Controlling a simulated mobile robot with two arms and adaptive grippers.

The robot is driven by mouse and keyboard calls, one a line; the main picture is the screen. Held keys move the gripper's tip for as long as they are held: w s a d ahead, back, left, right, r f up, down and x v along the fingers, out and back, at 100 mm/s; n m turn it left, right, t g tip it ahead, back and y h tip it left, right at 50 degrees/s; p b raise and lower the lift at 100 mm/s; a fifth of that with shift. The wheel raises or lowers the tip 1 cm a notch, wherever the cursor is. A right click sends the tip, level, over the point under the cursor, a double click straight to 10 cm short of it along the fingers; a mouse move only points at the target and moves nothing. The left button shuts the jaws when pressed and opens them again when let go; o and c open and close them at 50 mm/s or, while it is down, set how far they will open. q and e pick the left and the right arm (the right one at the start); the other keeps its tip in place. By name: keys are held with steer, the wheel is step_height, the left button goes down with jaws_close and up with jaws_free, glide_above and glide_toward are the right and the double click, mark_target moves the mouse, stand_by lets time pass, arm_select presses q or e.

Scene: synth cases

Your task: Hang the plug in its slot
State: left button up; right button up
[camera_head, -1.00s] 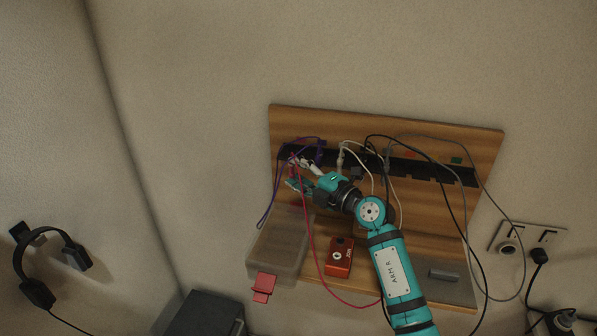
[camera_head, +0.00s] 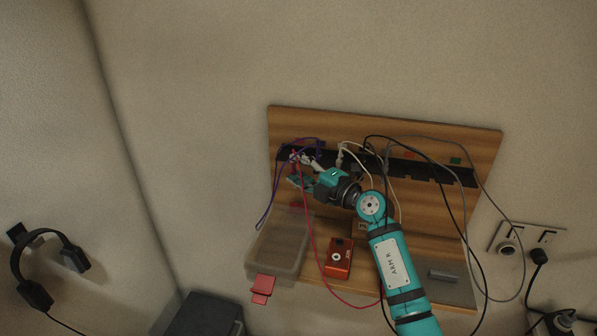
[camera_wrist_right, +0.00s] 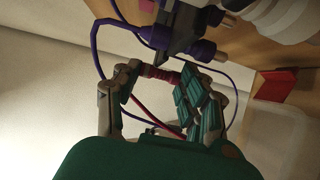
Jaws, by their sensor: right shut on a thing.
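My right gripper (camera_head: 297,172) is at the left end of the black slotted rail (camera_head: 345,160) on the wooden board. It is shut on a dark red plug, which shows between the fingers in the wrist view (camera_wrist_right: 160,74). The red cable (camera_head: 311,240) hangs from it in a loop. In the wrist view the plug is just below the rail (camera_wrist_right: 180,42) and close to the purple plugs (camera_wrist_right: 200,51). I cannot tell whether it touches the rail. The slot behind it is hidden. My left gripper is not in view.
Purple (camera_head: 267,205), white, black and grey cables hang around the rail. A translucent bin (camera_head: 280,250) and an orange-red box (camera_head: 340,258) stand on the shelf below. The wall socket (camera_head: 528,238) is at right, headphones (camera_head: 35,290) at left.

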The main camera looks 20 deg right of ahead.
steer(key=shift+w+d, duration=0.1)
steer(key=shift+w, duration=0.05)
stand_by(0.5)
steer(key=shift+w+d, duration=0.35)
steer(key=shift+w, duration=0.2)
steer(key=shift+w+d+b, duration=0.3)
steer(key=shift+b, duration=0.1)
stand_by(0.5)
steer(key=shift+w+d+f, duration=0.2)
steer(key=shift+w+d, duration=0.05)
steer(key=shift+w, duration=0.25)
steer(key=shift+w+d+b, duration=0.1)
steer(key=shift+d+b, duration=0.1)
steer(key=shift+b, duration=0.1)
steer(key=shift+d+r, duration=0.1)
steer(key=shift+r, duration=0.2)
steer(key=shift+p, duration=0.3)
